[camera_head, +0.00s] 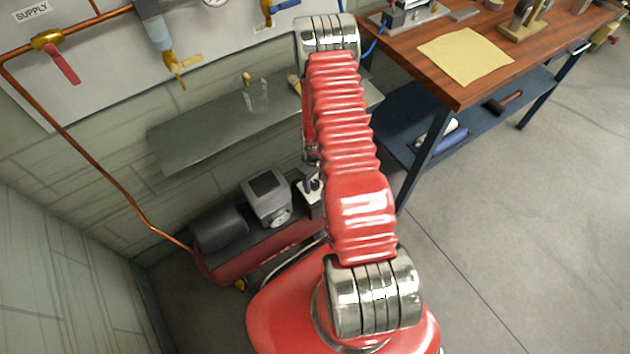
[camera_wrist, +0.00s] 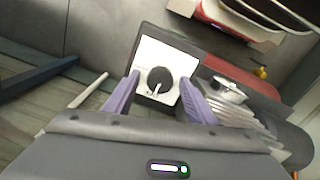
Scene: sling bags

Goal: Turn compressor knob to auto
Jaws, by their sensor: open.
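The compressor (camera_head: 228,265) is a red tank with a black motor and grey box on top, low against the wall. In the wrist view its black round knob (camera_wrist: 160,78) sits on a white plate (camera_wrist: 150,52) set in a dark box. A pale mark on the knob points toward the bottom of the picture; I cannot read any labels. My gripper (camera_wrist: 159,84) is open, its two purple fingers on either side of the knob. I cannot tell whether they touch it. In the head view, my arm partly hides the switch area.
A grey shelf (camera_head: 215,132) hangs on the wall above the compressor. A copper pipe (camera_head: 95,160) runs down to it from a red-handled valve (camera_head: 62,62). A wooden workbench (camera_head: 400,55) with a blue lower shelf stands to the right. The floor (camera_head: 510,220) at right is clear.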

